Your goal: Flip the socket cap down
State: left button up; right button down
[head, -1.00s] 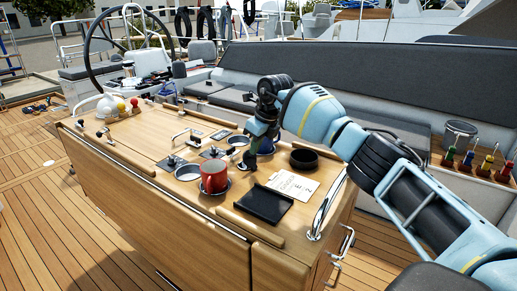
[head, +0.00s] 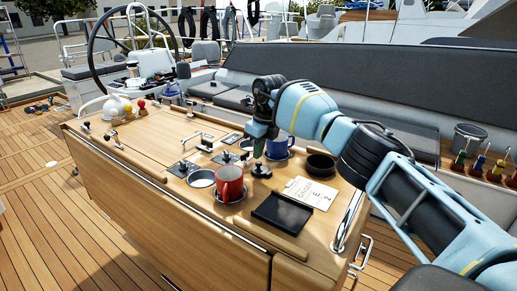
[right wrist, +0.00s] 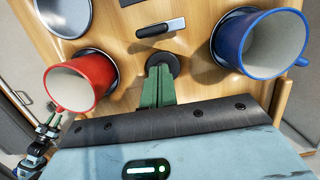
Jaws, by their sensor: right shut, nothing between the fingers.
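My right gripper (head: 258,158) points down over the wooden table, its green fingers shut and empty. In the right wrist view its fingertips (right wrist: 160,72) are at the edge of a round black disc (right wrist: 165,64); I cannot tell whether they touch. The disc also shows below the fingers in the head view (head: 261,171). Just beyond it is a small fitting with a silver-and-black lever (right wrist: 160,28). I cannot tell for certain which fitting is the socket cap. What looks like my left gripper (right wrist: 47,130) shows small at the lower left of the wrist view.
A red mug (head: 229,184) stands left of my right gripper and a blue mug (head: 278,147) right of it. A black ring holder (head: 321,164), a white card (head: 311,191) and a dark tray (head: 282,212) lie to the right. A metal rail (head: 347,220) edges the table.

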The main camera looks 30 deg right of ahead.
jog(key=shift+s+d+r, duration=0.2)
jog(key=shift+s+r, duration=0.05)
jog(key=shift+s, duration=0.2)
jog(key=shift+r, duration=0.15)
jog(key=shift+w+a+r, duration=0.1)
jog(key=shift+w+r, duration=0.1)
jog(key=shift+r, duration=0.05)
jog(key=shift+s+r, duration=0.1)
jog(key=shift+r, duration=0.2)
pick_arm(q)
jog(key=shift+s+d+r, duration=0.1)
jog(key=shift+s, duration=0.4)
jog(key=shift+w+r, duration=0.1)
jog(key=shift+w, duration=0.1)
